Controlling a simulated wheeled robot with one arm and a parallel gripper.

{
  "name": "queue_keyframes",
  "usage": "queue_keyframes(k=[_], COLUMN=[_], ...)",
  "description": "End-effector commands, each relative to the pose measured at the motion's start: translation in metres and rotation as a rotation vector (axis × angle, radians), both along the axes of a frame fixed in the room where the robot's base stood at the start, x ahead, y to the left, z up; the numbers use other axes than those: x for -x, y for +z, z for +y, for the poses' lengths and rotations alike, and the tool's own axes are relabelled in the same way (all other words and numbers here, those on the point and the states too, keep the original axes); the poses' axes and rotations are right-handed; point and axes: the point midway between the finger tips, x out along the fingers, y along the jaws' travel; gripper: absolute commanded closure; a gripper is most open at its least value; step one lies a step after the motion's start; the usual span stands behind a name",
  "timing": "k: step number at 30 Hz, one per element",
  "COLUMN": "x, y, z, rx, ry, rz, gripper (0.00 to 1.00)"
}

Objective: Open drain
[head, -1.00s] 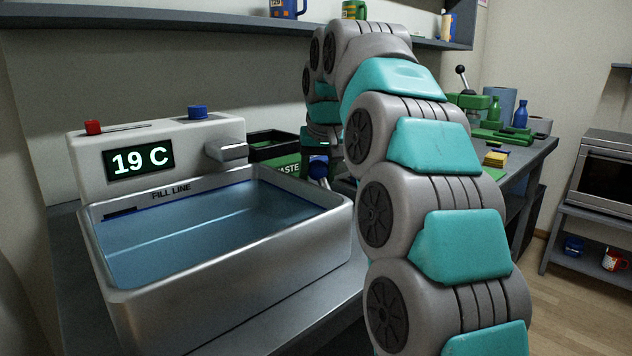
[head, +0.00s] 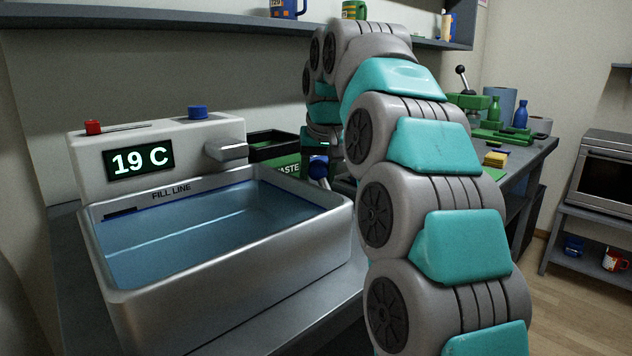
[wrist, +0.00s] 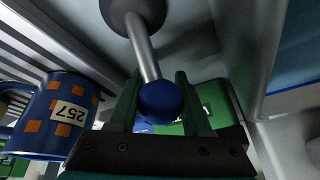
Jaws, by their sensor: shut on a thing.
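The steel basin (head: 235,265) holds bluish water (head: 210,235), with a fill line marked on its back wall. The drain lever is a metal rod with a round blue knob (wrist: 160,102), beside the basin's right wall. It shows small and partly covered in the head view (head: 318,168). My gripper (wrist: 158,98) is shut on the blue knob, one dark green finger on each side. In the head view my arm hides most of the gripper. The drain opening cannot be seen.
A control panel (head: 80,165) reading 19 C, with red and blue knobs and a spout, stands behind the basin. A blue and orange mug (wrist: 60,115) labelled 257 is close left of my gripper in the wrist view. A green-fronted waste bin (head: 284,165) is behind the lever.

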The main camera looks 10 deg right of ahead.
Motion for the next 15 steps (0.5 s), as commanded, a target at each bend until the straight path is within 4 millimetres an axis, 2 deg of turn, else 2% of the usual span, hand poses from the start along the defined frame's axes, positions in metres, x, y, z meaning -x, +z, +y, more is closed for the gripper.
queue_keyframes(k=[11,15], x=[0.0008,0.005], y=[-0.0003,0.0015], z=[-0.0004,-0.0026], rx=[-0.006,-0.038], ry=[0.0,0.0], rz=[-0.012,-0.066], gripper=[1.0,1.0])
